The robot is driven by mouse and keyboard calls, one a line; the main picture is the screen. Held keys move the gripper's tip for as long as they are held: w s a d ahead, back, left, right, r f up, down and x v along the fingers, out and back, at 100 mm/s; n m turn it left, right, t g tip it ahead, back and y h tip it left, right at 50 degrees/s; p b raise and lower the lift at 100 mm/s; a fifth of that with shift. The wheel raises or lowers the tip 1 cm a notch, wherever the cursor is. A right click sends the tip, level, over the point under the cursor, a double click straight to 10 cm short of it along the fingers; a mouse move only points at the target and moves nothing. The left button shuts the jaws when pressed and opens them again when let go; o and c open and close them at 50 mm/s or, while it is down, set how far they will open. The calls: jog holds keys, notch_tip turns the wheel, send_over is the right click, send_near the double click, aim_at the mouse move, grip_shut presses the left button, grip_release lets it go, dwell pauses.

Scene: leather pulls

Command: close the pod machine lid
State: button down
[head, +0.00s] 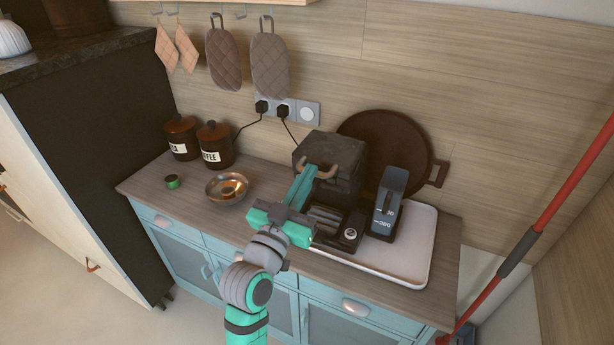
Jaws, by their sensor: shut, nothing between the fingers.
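The dark pod machine (327,215) stands on the white tray, with a round button on its front part. Its dark block-like lid (328,146) is at the back and carries a tan leather pull (345,176). The lid looks raised, but my arm hides part of the join, so its exact angle is unclear. My teal gripper (309,170) is shut and empty. Its fingertips overlap the left side of the leather pull in the head view; I cannot tell whether they touch.
A clear-dark water container (387,207) stands right of the machine on the white tray (416,245). A round brown board (380,128) leans behind. Two cords run to wall sockets (285,110).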

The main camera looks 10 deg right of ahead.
jog(key=shift+w+f, duration=0.2)
jog(key=shift+f, duration=0.25)
notch_tip(320, 180, up, 4)
jog(key=r, duration=0.1)
jog(key=f+v, duration=0.1)
jog(key=v, duration=0.9)
jog(key=s+a+f+n+t+y, duration=0.1)
jog(key=s+f+n+y, duration=0.25)
jog(key=f, duration=0.45)
jog(key=s+a+f+n+y, duration=0.1)
jog(key=s+f+n+y, duration=0.2)
jog(key=f+n+y, duration=0.35)
jog(key=s+a+f+n+t+y, duration=0.15)
jog(key=s+f, duration=0.25)
jog(key=f, duration=0.5)
jog(key=s+a+f+m+g, duration=0.1)
jog(key=s+f, duration=0.3)
jog(key=s, duration=0.7)
jog(key=s+a+f+m+g+y, duration=0.1)
jog(key=s+f, duration=0.3)
jog(key=s, duration=0.8)
jog(key=shift+s+a+f+m+g, duration=0.15)
jog(key=shift+s+a+m+g, duration=0.15)
jog(key=shift+a+m+g, duration=0.45)
